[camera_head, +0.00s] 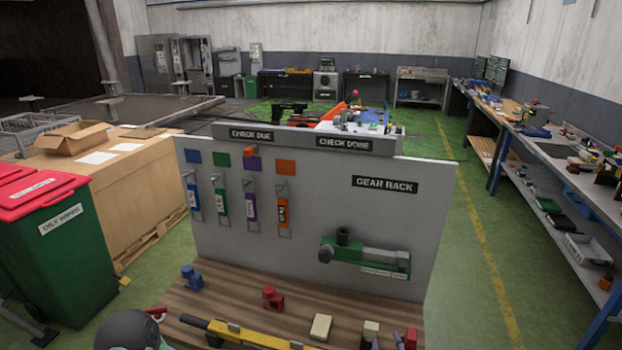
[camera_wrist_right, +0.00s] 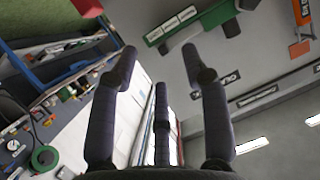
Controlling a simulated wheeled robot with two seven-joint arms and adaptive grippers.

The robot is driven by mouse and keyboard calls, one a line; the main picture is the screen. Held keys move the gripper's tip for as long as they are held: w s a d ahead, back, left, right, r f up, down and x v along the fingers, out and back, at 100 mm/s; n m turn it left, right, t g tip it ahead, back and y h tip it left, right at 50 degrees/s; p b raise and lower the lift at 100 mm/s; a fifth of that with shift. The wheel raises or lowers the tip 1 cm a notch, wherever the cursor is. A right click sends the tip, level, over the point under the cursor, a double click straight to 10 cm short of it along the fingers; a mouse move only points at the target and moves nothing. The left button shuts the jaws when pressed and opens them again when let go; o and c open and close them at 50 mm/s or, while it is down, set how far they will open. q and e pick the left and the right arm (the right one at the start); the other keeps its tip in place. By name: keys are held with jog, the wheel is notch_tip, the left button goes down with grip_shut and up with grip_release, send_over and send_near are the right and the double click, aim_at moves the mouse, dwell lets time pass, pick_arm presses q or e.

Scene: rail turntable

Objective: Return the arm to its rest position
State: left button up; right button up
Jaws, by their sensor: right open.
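My right gripper (camera_wrist_right: 160,68) shows only in the right wrist view. Its dark fingers are spread apart, with nothing between them. The grey panel marked GEAR RACK (camera_head: 320,215) stands upright at the back of a wooden bench (camera_head: 232,290). A green and grey part (camera_head: 365,255) sits on the panel; it also shows at the top of the right wrist view (camera_wrist_right: 190,22), beyond the fingers and apart from them. The right arm is not seen in the head view. My left gripper is in neither view.
Blue, green, purple and orange tags (camera_head: 238,200) hang on the panel. A red block (camera_head: 272,298), a blue block (camera_head: 191,278) and a yellow tool (camera_head: 250,337) lie on the bench. A green bin (camera_head: 60,245) stands left. A long workbench (camera_head: 560,150) runs along the right; the floor before it is clear.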

jog(key=s+a+f+g+y, duration=0.1)
jog(key=s+f+g, duration=0.25)
jog(key=f, duration=0.55)
jog(key=s+a+f+g+y, duration=0.2)
jog(key=s+f+g, duration=0.15)
jog(key=f, duration=0.55)
jog(key=s+a+f+g+y, duration=0.1)
jog(key=s+f+g, duration=0.25)
jog(key=f, duration=0.55)
jog(key=s+a+f+m+g+y, duration=0.1)
jog(key=s+f+g, duration=0.15)
jog(key=s, duration=0.25)
jog(key=s+a+f+g+y, duration=0.1)
jog(key=s+a+f, duration=0.1)
jog(key=s+f, duration=0.3)
jog(key=shift+n, duration=0.3)
jog(key=b+x, duration=0.3)
jog(key=b, duration=0.2)
jog(key=w+b+x, duration=0.1)
jog(key=b+x, duration=0.1)
jog(key=b, duration=0.1)
jog(key=shift+f, duration=0.35)
